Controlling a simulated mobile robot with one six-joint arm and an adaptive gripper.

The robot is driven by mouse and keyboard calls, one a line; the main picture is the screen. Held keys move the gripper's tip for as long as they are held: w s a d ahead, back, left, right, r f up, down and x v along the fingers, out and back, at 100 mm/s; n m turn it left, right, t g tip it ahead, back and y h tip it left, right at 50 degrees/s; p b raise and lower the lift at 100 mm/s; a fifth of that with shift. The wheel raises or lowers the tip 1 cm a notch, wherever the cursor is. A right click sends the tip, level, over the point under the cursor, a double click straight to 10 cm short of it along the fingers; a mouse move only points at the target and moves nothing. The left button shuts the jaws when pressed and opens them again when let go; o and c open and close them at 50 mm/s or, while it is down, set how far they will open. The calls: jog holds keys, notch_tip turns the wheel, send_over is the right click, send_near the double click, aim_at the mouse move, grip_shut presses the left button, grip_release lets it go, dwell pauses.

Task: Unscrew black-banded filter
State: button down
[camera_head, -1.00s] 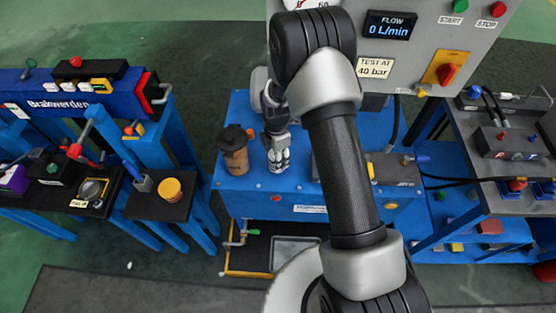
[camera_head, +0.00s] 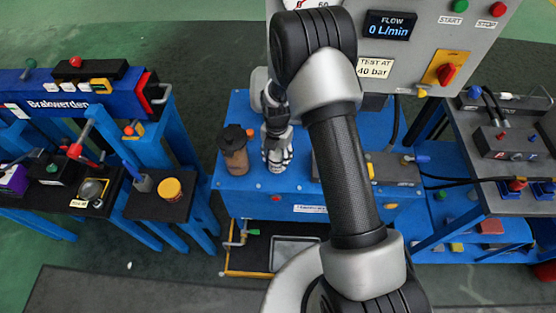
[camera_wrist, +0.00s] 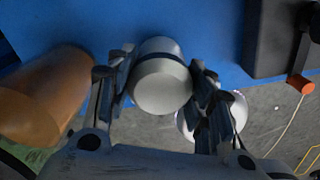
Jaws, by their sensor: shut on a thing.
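The black-banded filter (camera_wrist: 162,84) is a silver-grey cylinder with a thin dark band, centred between my fingers in the wrist view. My gripper (camera_wrist: 160,88) has a finger on each side of it and is shut on it. In the head view my gripper (camera_head: 277,158) points down at the top of the blue bench unit (camera_head: 262,185), just right of a brown cylinder with a black cap (camera_head: 235,158). There the filter is largely hidden by my fingers.
The brown cylinder (camera_wrist: 42,98) stands close left of my fingers in the wrist view. A shiny silver round part (camera_wrist: 240,108) shows behind the right finger. A grey control panel (camera_head: 415,75) rises behind my arm, and a grey block (camera_head: 392,168) lies to the right.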

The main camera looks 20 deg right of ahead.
jog(key=c, duration=0.7)
grip_release()
jog(key=shift+c, duration=0.7)
